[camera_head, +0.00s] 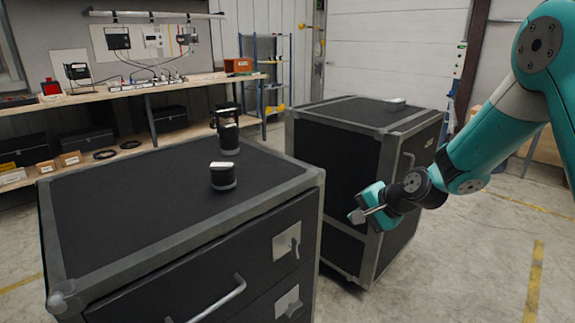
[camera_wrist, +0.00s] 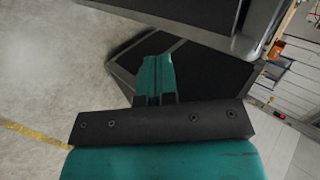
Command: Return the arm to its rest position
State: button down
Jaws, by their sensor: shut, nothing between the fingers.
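My teal arm (camera_head: 490,150) reaches in from the right in the head view. My gripper (camera_head: 355,217) is at its end, in front of the further black case and right of the nearer one. It is shut and empty, apart from both cases as far as I can tell. In the wrist view the gripper (camera_wrist: 157,98) points away from the camera with its teal fingers together. Behind it are the floor and dark case surfaces.
The nearer black case (camera_head: 110,215) bears a short black cylinder (camera_head: 223,179) and a taller one (camera_head: 229,139). The further case (camera_head: 335,165) has a small pale item (camera_head: 396,104) on top. A workbench (camera_head: 110,93) stands behind. Open floor (camera_head: 465,260) lies at right.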

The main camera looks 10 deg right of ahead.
jog(key=s+a+r+n+g+p, duration=0.2)
jog(key=s+a+r+n, duration=0.3)
jog(key=s+r, duration=0.3)
jog(key=s+a+r+n+g+p, duration=0.2)
jog(key=s+a+r+n+p, duration=0.15)
jog(key=s+r, duration=0.4)
jog(key=s+r+n+g, duration=0.1)
jog(key=s+n, duration=0.2)
jog(key=s, duration=0.2)
jog(key=s+r+n+g+h+p, duration=0.1)
jog(key=s+r+n, duration=0.1)
jog(key=s, duration=0.4)
jog(key=s+r+n+g+p, duration=0.1)
jog(key=s+r+n, duration=0.1)
jog(key=s+n, duration=0.2)
jog(key=shift+s+a+r, duration=0.25)
jog(key=shift+s+a, duration=0.2)
jog(key=shift+s, duration=0.55)
